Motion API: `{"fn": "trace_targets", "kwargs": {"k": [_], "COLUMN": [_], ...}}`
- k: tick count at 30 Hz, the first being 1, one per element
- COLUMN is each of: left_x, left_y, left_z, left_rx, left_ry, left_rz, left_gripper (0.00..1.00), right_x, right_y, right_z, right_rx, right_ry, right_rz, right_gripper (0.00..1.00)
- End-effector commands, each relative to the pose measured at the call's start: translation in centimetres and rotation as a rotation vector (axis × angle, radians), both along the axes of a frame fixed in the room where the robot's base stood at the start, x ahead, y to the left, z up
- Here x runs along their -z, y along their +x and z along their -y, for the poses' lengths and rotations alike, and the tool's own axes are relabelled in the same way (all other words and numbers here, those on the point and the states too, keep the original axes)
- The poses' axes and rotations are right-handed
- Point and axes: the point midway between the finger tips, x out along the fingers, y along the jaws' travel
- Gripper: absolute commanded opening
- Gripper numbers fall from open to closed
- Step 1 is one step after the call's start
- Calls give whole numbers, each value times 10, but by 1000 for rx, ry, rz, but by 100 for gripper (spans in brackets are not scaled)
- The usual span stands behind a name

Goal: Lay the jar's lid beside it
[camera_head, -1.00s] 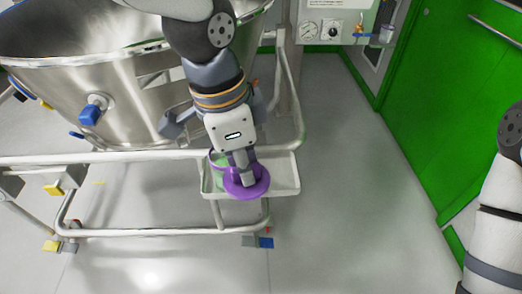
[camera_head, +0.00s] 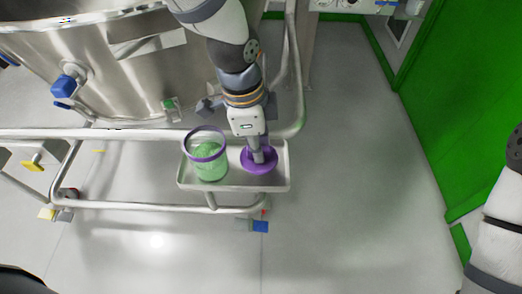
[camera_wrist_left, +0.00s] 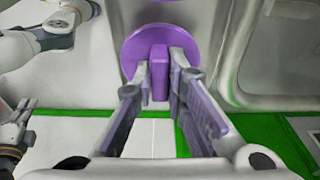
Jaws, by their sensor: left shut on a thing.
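The jar (camera_head: 210,169) stands open on the left part of the small tray (camera_head: 284,184) in the head view. It is clear, with a purple rim and green contents. The purple lid (camera_head: 268,165) is apart from the jar, to its right over the tray. My left gripper (camera_head: 258,157) points down and is shut on the lid's knob. I cannot tell whether the lid touches the tray. In the left wrist view the lid's disc (camera_wrist_left: 133,50) faces the camera, its knob between the fingers. My right arm shows at the right edge of the head view, its gripper outside the frame.
A large steel vessel (camera_head: 130,75) with a blue-capped fitting (camera_head: 66,86) stands behind at the left. A tubular rail frame (camera_head: 100,134) runs beside the tray. A green door (camera_head: 465,100) is at the right. The floor (camera_head: 350,180) right of the tray is clear.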

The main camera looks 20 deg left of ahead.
Motion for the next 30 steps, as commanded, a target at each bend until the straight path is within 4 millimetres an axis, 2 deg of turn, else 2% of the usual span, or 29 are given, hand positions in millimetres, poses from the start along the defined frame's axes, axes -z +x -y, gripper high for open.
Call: {"fn": "trace_targets", "kwargs": {"k": [3,7,18,19,21,30], "left_x": [13,38,41,40,40,39], "left_y": [10,8,8,9,9,9], "left_z": [-1,-1,-1,-1,-1,-1], "left_rx": [-1,1,0,0,0,-1], "left_ry": [1,1,0,0,0,0], "left_rz": [0,-1,5,6,6,6], "left_gripper": [0,0,0,19,33,33], "right_x": [5,9,8,8,8,8], "right_y": [-4,-8,-8,-8,-8,-8], "right_z": [0,0,0,0,0,0], "right_rx": [0,-1,-1,-1,-1,-1], "right_ry": [0,-1,-1,-1,-1,-1], "right_rz": [-15,-29,-27,-27,-27,-26], "right_gripper": [0,0,0,0,0,0]}}
